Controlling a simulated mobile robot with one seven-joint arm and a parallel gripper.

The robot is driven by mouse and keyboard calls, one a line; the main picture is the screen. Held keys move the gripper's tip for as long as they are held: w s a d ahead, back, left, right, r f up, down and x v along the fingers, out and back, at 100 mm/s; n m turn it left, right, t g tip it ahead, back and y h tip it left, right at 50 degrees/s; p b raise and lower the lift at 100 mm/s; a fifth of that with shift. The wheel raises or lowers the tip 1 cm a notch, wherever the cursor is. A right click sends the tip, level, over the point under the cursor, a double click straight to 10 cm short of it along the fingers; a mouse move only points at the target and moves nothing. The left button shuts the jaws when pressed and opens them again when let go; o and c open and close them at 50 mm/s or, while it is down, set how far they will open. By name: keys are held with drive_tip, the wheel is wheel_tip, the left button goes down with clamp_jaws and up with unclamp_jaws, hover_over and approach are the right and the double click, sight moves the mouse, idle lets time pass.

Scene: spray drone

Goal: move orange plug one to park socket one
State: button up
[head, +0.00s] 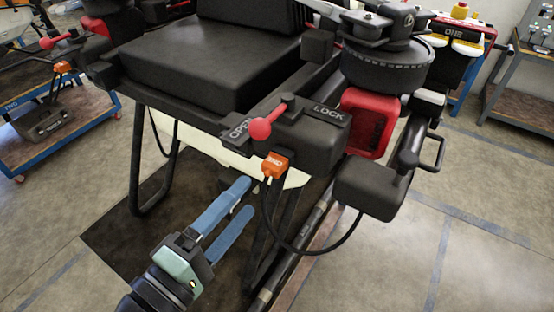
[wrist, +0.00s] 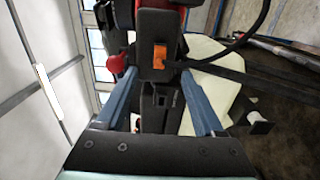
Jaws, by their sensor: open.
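An orange plug (head: 275,165) with a black cable sits on the front underside of the dark box marked OPEN and LOCK (head: 310,140). In the wrist view the orange plug (wrist: 159,56) appears beyond and between my fingers. My gripper (head: 245,205) is open and empty, below and left of the plug, its blue fingers pointing up toward it. The gripper also shows in the wrist view (wrist: 160,78), apart from the plug. I cannot make out park socket one in either view.
A red-knobbed lever (head: 261,128) stands just above the plug, toward the OPEN side. The cable loops right to a dark box (head: 375,188). Thin black legs and a pale tank (head: 295,178) are close by. Another orange plug (head: 62,67) is at far left.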

sight(268, 172)
drive_tip(key=shift+x, duration=3.85)
clamp_jaws()
drive_tip(key=shift+s+a, duration=0.1)
drive_tip(key=shift+p+v, duration=0.35)
drive_tip(key=shift+v, duration=2.55)
